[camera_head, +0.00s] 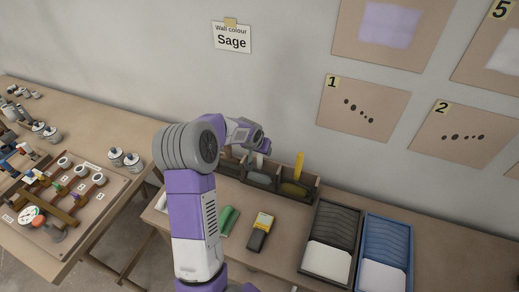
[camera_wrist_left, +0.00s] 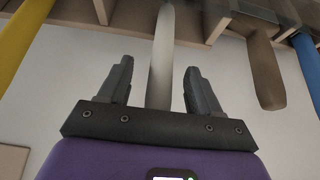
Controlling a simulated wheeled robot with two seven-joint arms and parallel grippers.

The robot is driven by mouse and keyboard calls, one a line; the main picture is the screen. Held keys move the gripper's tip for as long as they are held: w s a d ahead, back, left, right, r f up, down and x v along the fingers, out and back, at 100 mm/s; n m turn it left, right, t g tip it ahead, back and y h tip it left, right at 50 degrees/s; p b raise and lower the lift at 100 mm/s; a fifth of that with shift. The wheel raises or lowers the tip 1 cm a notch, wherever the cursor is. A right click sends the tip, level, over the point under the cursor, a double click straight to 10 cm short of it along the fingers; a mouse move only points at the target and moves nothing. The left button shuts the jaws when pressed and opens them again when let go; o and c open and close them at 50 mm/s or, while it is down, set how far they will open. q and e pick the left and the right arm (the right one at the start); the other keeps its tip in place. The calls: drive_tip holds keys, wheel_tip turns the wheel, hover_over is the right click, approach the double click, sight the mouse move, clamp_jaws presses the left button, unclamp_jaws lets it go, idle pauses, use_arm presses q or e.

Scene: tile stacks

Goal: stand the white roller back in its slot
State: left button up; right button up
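A pale white-grey handle (camera_wrist_left: 161,58), seemingly the white roller's, stands between my left fingers in the left wrist view. It also shows in the head view (camera_head: 261,158), by the wooden slotted holder (camera_head: 266,180). My left gripper (camera_wrist_left: 158,85) is open, with a visible gap on each side of the handle. In the head view the left gripper (camera_head: 260,142) is above the holder, partly covered by my wrist. The handle's far end meets the holder, but I cannot tell how deep it sits. My right gripper is not in view.
A yellow handle (camera_head: 299,166) stands in the holder. Brown (camera_wrist_left: 264,72) and blue (camera_wrist_left: 308,60) handles are nearby. A green object (camera_head: 229,221), a yellow-black device (camera_head: 261,231), and black (camera_head: 332,240) and blue (camera_head: 387,252) trays lie in front. A white object (camera_head: 162,203) lies at the table's left.

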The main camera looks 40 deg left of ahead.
use_arm(q)
drive_tip(key=p+v, duration=0.1)
drive_tip(key=v, duration=0.6)
drive_tip(key=shift+s+r, duration=0.15)
drive_tip(key=shift+r, duration=0.1)
idle(0.3)
